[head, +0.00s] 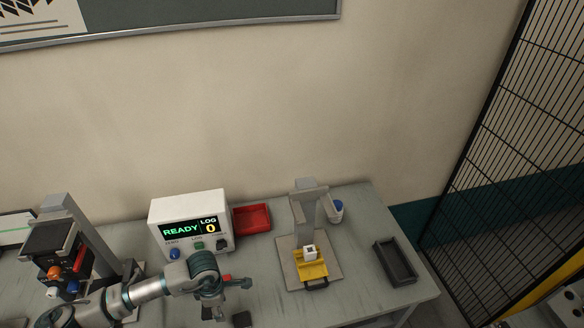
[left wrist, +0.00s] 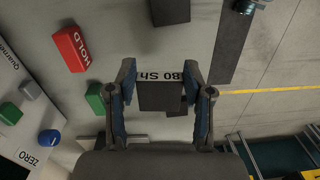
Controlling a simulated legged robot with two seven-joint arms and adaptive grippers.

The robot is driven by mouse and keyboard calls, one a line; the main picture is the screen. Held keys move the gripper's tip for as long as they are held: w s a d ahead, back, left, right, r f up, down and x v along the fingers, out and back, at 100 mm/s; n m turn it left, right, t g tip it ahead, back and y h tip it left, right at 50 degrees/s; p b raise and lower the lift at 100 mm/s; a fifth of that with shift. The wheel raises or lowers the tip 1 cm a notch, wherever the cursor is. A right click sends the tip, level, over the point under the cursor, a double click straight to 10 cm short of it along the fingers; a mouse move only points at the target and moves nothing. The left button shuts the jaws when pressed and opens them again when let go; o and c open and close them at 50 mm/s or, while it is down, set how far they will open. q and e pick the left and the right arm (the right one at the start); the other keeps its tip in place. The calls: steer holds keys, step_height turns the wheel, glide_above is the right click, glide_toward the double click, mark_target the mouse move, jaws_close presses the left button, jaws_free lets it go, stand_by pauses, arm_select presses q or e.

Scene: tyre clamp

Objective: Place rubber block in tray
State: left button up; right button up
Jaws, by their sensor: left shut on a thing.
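My left gripper (head: 214,308) is low over the front of the table, in front of the white READY unit. In the left wrist view its two fingers (left wrist: 160,88) are shut on a dark rubber block (left wrist: 160,98). A red tray (head: 252,217) stands right of the READY unit, and a dark tray (head: 396,264) lies near the table's right edge. Both look empty. In the head view the held block is hard to make out. My right gripper is not in view.
The white READY unit (head: 190,222) stands behind my gripper. A stand with a yellow fixture (head: 311,264) is to its right. A dark block (head: 242,319) lies close by. The left wrist view shows a red HOLD piece (left wrist: 72,49) and a green piece (left wrist: 95,98).

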arm_select(q)
steer(key=w+r+m, duration=0.2)
steer(key=w+m, duration=0.1)
steer(key=m, duration=0.6)
steer(key=w+d+r+m, duration=0.1)
steer(key=w+r+m, duration=0.2)
steer(key=m, duration=0.7)
steer(key=shift+w+r+m, duration=0.3)
steer(key=shift+w+r, duration=0.05)
steer(key=shift+w, duration=0.45)
